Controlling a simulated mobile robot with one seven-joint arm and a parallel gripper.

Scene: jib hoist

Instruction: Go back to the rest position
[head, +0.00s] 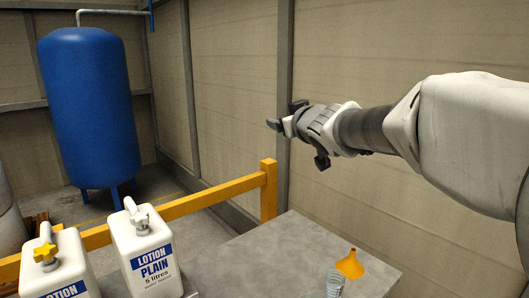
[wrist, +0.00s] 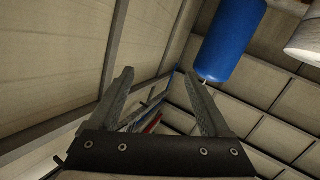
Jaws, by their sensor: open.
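My gripper (head: 277,122) is held out in the air in the head view, above and beyond the grey table top. It points left and holds nothing. In the wrist view its two fingers (wrist: 163,98) stand apart with nothing between them except the distant wall and floor. My arm reaches in from the right of the head view, raised well clear of the table.
Two white lotion jugs, one with a grey cap (head: 147,255) and one with a yellow cap (head: 58,268), stand at lower left. An orange funnel (head: 350,264) is on the grey table (head: 270,258). A yellow rail (head: 215,194) and blue tank (head: 88,108) are behind.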

